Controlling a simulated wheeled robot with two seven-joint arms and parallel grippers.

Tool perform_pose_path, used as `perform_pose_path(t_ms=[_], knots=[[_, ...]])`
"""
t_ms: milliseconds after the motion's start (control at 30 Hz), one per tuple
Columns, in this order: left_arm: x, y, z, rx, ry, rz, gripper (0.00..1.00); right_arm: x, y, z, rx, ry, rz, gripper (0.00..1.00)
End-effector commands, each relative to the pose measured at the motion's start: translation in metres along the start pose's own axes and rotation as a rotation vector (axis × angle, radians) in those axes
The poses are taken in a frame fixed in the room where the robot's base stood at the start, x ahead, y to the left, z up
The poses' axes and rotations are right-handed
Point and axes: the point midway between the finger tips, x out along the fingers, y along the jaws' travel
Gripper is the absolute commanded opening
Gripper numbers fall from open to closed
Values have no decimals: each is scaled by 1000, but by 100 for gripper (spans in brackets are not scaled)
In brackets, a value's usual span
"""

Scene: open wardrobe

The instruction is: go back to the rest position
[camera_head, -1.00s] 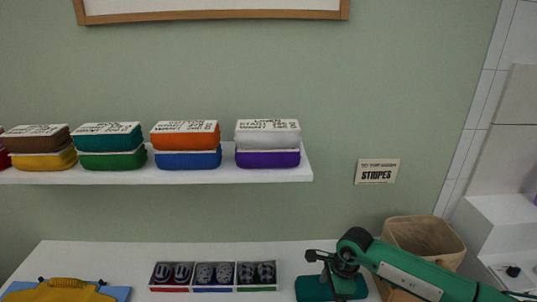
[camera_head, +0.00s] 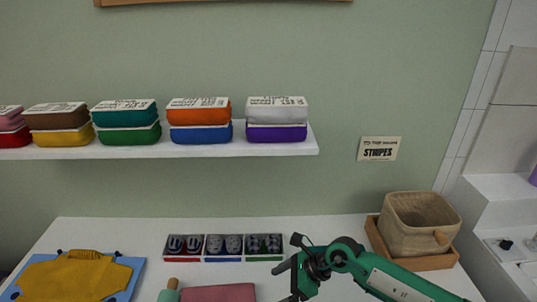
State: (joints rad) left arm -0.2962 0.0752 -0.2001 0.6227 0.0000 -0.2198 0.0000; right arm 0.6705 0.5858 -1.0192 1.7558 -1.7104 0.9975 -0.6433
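My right gripper (camera_head: 286,255) is at the end of the green arm that comes in from the lower right. It is above the white table, in front of the small sectioned box (camera_head: 224,247). Its two dark fingers appear spread, with nothing seen between them. My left gripper is not in view.
A yellow garment (camera_head: 75,277) lies on a blue board (camera_head: 128,274) at the left. A pink flat item (camera_head: 218,292) and a teal item with a wooden knob (camera_head: 170,292) are at the front edge. A woven basket (camera_head: 420,226) stands in a brown tray (camera_head: 425,263). A shelf (camera_head: 240,149) holds coloured stacks.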

Motion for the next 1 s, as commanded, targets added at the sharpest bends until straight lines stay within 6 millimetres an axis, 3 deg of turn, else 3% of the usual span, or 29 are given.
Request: perform_pose_path(t_ms=[167,300,400,500,667,833,1000], knots=[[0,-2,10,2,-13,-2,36,5,33,71,207,-392,31,95],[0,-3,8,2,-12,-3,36,-22,42,124,477,-760,49,95],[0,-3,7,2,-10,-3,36,-52,37,143,698,-1003,54,95],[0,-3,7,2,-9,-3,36,-84,26,144,941,-1228,53,95],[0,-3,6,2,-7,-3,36,-128,4,108,1365,-1540,27,95],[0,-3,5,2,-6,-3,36,-154,-3,32,1857,-1805,-38,95],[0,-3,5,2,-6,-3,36,-153,21,-60,2375,-1977,-162,95]])
